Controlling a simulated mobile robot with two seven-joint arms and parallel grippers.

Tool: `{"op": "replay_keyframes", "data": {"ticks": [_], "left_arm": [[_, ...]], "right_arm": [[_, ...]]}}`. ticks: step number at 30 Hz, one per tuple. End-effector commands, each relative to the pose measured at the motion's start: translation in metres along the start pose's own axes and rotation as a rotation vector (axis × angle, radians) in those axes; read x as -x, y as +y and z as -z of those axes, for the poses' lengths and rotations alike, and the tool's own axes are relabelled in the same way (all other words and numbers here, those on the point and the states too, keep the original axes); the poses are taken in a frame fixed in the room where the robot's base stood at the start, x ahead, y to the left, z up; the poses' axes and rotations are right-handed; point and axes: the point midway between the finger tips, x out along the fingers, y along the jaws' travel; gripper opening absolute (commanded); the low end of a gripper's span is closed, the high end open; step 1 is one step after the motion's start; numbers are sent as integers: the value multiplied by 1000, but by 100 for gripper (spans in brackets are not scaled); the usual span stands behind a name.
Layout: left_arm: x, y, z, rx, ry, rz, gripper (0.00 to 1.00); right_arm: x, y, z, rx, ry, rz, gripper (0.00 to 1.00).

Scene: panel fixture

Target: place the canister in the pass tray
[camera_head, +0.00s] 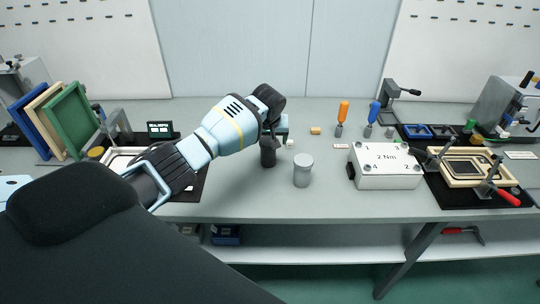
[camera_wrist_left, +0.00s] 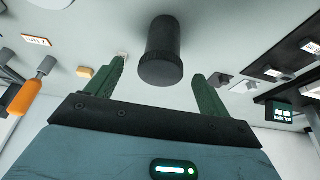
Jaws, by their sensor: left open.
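A dark cylinder with a ribbed end (camera_wrist_left: 162,50) shows between and beyond the fingers in the left wrist view. It stands upright on the bench in the head view (camera_head: 268,156), just below my left gripper (camera_head: 283,127). A light grey lidded cylinder (camera_head: 302,171) stands upright to its right. I cannot tell for sure which of the two is the canister. My left gripper is open and empty, its green fingers (camera_wrist_left: 162,88) apart. The pass tray cannot be told for sure; small blue trays (camera_head: 418,131) lie at the right back. My right gripper is not in view.
A white 2 Nm box (camera_head: 385,167) stands right of the grey cylinder. Orange (camera_head: 342,115) and blue (camera_head: 374,112) screwdrivers stand behind. A fixture with a red handle (camera_head: 508,197) is at far right. Coloured panels (camera_head: 68,120) stand at left. The front middle bench is clear.

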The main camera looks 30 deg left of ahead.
Motion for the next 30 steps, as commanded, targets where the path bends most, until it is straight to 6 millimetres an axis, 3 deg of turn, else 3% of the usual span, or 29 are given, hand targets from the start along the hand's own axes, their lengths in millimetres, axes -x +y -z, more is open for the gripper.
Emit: {"op": "replay_keyframes", "data": {"ticks": [5,11,21,30], "left_arm": [[-23,0,-3,-3,-5,4,81],[-26,0,-1,-4,0,1,81],[-72,-3,-3,-4,-5,4,81],[-75,-2,0,-4,1,0,81]], "right_arm": [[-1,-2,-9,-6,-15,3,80],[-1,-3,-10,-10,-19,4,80],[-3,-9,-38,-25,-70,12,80],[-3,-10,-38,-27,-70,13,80]]}}
